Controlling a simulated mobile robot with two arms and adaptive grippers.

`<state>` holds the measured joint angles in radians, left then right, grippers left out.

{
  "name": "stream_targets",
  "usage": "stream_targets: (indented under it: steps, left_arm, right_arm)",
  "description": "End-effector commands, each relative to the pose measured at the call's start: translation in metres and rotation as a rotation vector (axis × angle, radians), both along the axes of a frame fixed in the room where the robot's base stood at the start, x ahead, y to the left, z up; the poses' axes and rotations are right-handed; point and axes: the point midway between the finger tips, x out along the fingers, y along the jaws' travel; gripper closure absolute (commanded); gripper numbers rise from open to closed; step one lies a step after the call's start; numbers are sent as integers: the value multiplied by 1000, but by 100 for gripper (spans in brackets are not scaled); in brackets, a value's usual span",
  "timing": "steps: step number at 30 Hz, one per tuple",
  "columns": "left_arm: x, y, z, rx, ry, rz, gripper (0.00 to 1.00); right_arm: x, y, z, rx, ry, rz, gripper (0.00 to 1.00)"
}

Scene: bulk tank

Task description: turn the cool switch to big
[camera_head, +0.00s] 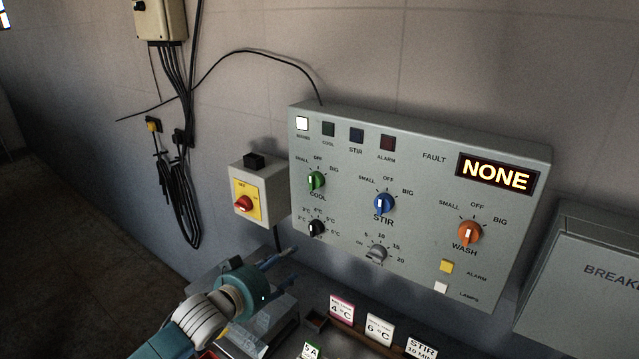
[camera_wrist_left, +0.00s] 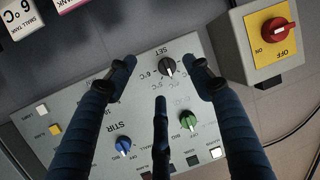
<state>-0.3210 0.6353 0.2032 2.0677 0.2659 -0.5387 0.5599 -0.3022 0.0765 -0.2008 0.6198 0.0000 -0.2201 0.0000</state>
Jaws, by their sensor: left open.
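The cool switch is a green knob (camera_head: 317,181) at the upper left of the grey control panel (camera_head: 420,245). Its light pointer looks roughly upright, near OFF; BIG is printed to its upper right. In the left wrist view the green knob (camera_wrist_left: 189,119) shows between my middle finger and one outer finger. My left gripper (camera_head: 280,262) is below and left of the panel in the head view, apart from the knob. In the left wrist view its fingers are spread and empty (camera_wrist_left: 164,70). My right gripper is in neither view.
A black set knob (camera_head: 316,228) sits just below the green one. A blue stir knob (camera_head: 384,203) and an orange wash knob (camera_head: 469,232) are to the right. A red-and-yellow switch box (camera_head: 258,190) stands close on the left. Small signs (camera_head: 380,328) stand below the panel.

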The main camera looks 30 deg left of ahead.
Motion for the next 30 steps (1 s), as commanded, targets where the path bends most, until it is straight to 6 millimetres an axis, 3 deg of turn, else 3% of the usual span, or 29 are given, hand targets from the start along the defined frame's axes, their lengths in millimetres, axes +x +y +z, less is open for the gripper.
stream_targets:
  steps: [1, 3, 6, 9, 14, 24, 30]
  left_arm:
    - [12, 8, 41, -9, -84, -12, 48]
    - [21, 13, 84, -38, -179, -29, 48]
    - [27, 15, 125, -64, -266, -52, 48]
    - [30, 16, 143, -76, -302, -63, 48]
    - [43, 16, 147, -80, -309, -63, 48]
    - [102, 16, 148, -79, -306, -62, 48]
    - [127, 16, 145, -78, -304, -63, 48]
  right_arm:
    - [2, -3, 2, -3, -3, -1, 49]
    - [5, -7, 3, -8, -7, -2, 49]
    - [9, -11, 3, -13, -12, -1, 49]
    - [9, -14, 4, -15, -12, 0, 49]
    - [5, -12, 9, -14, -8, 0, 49]
    - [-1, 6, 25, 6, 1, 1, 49]
    - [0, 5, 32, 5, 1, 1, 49]
